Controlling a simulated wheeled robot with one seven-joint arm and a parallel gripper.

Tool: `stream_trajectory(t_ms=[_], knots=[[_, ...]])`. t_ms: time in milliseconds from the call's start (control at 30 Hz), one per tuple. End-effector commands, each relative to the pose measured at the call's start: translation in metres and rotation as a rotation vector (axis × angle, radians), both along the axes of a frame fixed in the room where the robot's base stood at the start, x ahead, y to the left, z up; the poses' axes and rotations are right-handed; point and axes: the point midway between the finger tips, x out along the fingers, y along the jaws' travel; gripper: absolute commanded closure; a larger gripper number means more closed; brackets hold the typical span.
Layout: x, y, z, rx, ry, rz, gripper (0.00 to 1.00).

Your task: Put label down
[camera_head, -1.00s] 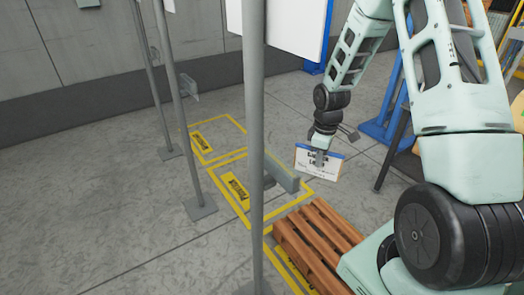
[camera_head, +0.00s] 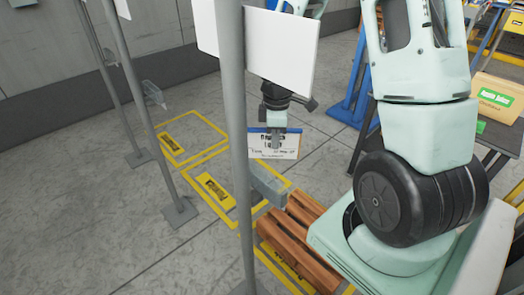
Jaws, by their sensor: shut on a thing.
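The label (camera_head: 284,151) is a small white card with dark print and a blue top edge. My gripper (camera_head: 276,142) is shut on its upper part and holds it upright with the printed face toward the camera. The label hangs above the floor, behind a grey bracket (camera_head: 268,187) on the near post. The print is too small to read fully. Part of my arm above the gripper is hidden by a white board.
A grey post (camera_head: 234,150) with a white board (camera_head: 282,52) stands close in front. A wooden pallet (camera_head: 290,245) lies below right. Yellow floor markings (camera_head: 215,192) lie left. A dark table (camera_head: 490,135) with boxes stands right.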

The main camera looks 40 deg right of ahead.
Motion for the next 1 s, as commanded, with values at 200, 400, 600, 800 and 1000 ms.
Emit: stream_trajectory(t_ms=[200,400,600,800,1000], knots=[[-0.001,0.041,0.001,0.0,0.001,0.004,1.0],[-0.002,0.049,-0.005,0.001,0.004,0.0,1.0],[-0.002,0.049,-0.028,0.001,0.003,-0.001,1.0],[-0.001,0.048,-0.036,0.001,-0.001,-0.001,1.0],[-0.001,0.048,-0.037,0.001,-0.001,-0.001,1.0]])
